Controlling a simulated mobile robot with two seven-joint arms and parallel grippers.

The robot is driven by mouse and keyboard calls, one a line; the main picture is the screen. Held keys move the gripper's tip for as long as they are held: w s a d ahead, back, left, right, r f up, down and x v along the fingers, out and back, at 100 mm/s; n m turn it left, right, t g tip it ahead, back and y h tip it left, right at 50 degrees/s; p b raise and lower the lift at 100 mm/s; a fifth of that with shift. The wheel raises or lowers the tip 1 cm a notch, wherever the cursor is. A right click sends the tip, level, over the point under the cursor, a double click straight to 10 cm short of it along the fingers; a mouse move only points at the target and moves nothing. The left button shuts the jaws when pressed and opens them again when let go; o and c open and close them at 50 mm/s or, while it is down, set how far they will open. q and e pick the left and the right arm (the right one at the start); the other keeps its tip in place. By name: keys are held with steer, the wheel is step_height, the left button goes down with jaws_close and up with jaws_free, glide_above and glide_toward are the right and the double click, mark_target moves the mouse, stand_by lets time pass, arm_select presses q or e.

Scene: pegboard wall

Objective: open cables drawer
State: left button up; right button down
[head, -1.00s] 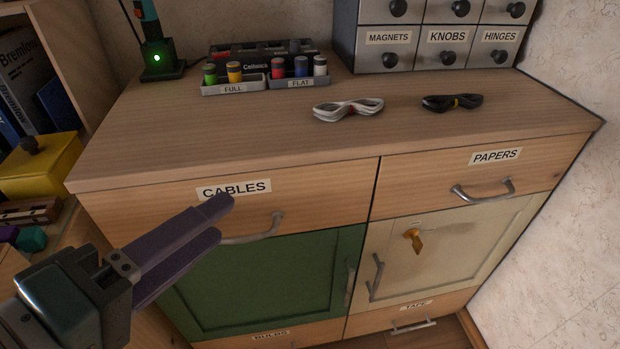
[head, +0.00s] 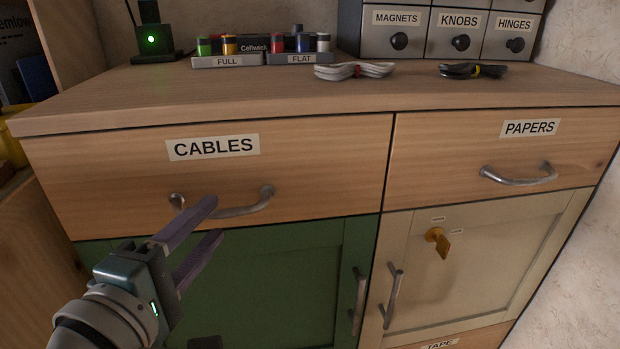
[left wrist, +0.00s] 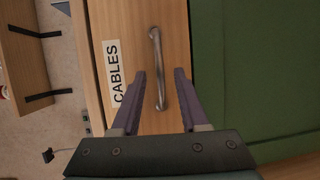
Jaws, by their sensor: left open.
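The cables drawer (head: 310,165) is shut, flush in the cabinet at the upper left, with a white CABLES label (head: 213,146). Its grey bar handle (head: 243,209) runs sideways below the label. My left gripper (head: 214,220) is open, its purple fingers just in front of the handle and hiding part of it in the head view. In the left wrist view, the handle (left wrist: 157,68) runs lengthwise, its near end showing between the two fingers (left wrist: 161,74). I cannot tell whether they touch it. My right gripper is not in view.
The PAPERS drawer (head: 440,160) is shut on the right.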

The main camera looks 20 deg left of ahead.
mark_target(216, 216)
arm_select(q)
steer(key=shift+w+a+f, duration=0.1)
steer(key=shift+w+a, duration=0.05)
steer(key=shift+w, duration=0.7)
steer(key=shift+w+a+f, duration=0.1)
steer(key=shift+w+a, duration=0.05)
steer(key=shift+w, duration=0.65)
jaws_close()
